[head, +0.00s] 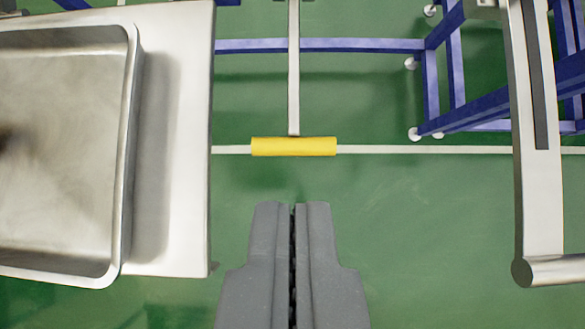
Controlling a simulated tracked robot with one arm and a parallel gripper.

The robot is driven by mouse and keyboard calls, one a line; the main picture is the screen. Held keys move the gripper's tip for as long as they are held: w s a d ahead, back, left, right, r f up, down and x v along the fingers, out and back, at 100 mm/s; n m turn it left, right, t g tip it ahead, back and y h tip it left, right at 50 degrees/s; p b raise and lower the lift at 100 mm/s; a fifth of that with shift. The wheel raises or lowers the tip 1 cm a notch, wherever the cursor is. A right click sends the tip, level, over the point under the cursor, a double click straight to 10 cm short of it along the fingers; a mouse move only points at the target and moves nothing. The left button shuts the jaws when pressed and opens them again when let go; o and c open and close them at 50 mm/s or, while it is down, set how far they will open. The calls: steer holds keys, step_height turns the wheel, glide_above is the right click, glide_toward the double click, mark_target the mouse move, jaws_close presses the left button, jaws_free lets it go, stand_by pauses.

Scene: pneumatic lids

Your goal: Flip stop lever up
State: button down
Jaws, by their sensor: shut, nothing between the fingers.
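The stop lever (294,70) is a thin pale metal bar that runs down from the top edge of the head view. It ends in a yellow crosswise handle (294,147) near the picture's middle. My gripper (294,207) is dark grey, shut and empty. Its fingertips show just below the yellow handle in the picture, with a visible gap of green floor between them. The lever's upper end is cut off by the top of the view.
A metal basin (178,150) fills the left side. A blue frame (480,105) with white feet stands at the upper right. A pale metal rail (537,190) with a rounded end is at the right. Green floor (430,220) shows around my gripper.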

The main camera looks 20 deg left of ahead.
glide_above(293, 131)
steer(key=s, duration=0.1)
step_height(293, 131, down, 9)
steer(key=shift+d+r, duration=0.1)
steer(key=shift+r, duration=0.1)
steer(key=f, duration=0.1)
steer(key=s+f, duration=0.1)
steer(key=shift+f, duration=0.8)
